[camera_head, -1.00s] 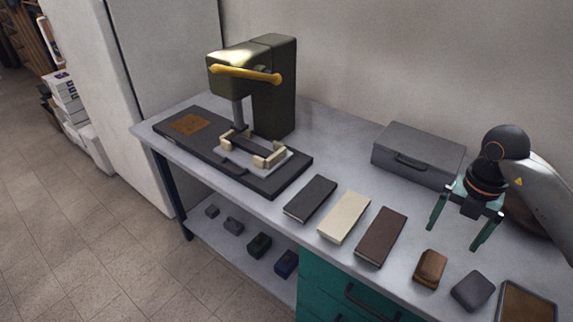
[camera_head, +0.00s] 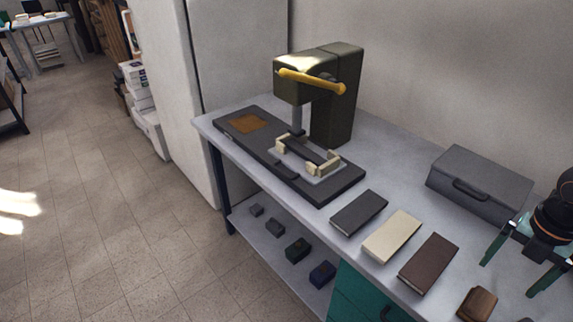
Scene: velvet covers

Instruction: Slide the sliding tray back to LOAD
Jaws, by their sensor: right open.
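The sliding tray (camera_head: 329,178) is a light grey plate with cream corner blocks, on a dark base board (camera_head: 262,148). It sits near the right part of the board, beneath the olive press (camera_head: 336,112) with its yellow lever (camera_head: 312,81). A brown square patch (camera_head: 248,124) marks the board's left end; no LOAD lettering is legible. A small dark handle (camera_head: 286,170) shows at the tray's front edge. My right gripper (camera_head: 507,278) is open and empty at the right edge, apart from the press and tray. My left gripper is not in view.
A dark book (camera_head: 359,212), a cream book (camera_head: 392,236) and a brown book (camera_head: 428,263) lie right of the board. A grey case (camera_head: 479,184) stands at the back. A brown block (camera_head: 477,303) lies near my right gripper. Small blocks sit on the lower shelf.

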